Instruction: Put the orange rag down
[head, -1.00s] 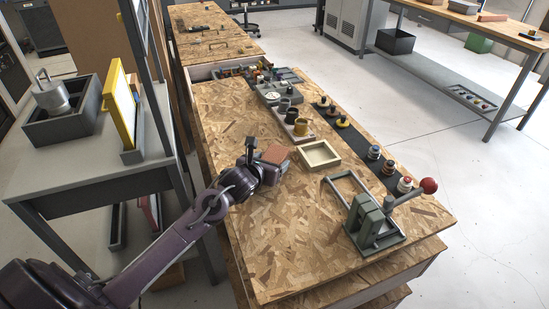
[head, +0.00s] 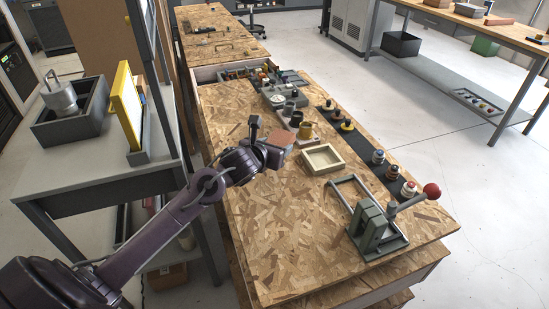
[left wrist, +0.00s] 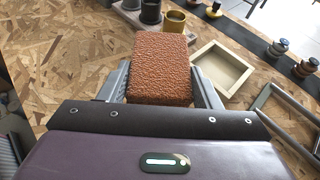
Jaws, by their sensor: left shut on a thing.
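The orange rag (left wrist: 160,68) is a thick, rough-textured block between the two grey fingers in the left wrist view. My left gripper (head: 270,148) is shut on it and holds it over the wood-chip bench top in the head view, where the orange rag (head: 283,139) shows at the gripper's tip. I cannot tell the exact gap between rag and bench. A shallow cream tray (head: 322,168) lies to the right of the rag; it also shows in the left wrist view (left wrist: 245,70) and looks empty. My right gripper is not in view.
A grey lever press with a red knob (head: 372,225) stands at the bench's front right. Cups (head: 306,131) stand just behind the rag. A dark strip (head: 365,145) with several knobs runs along the right edge. The bench front (head: 290,240) is clear.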

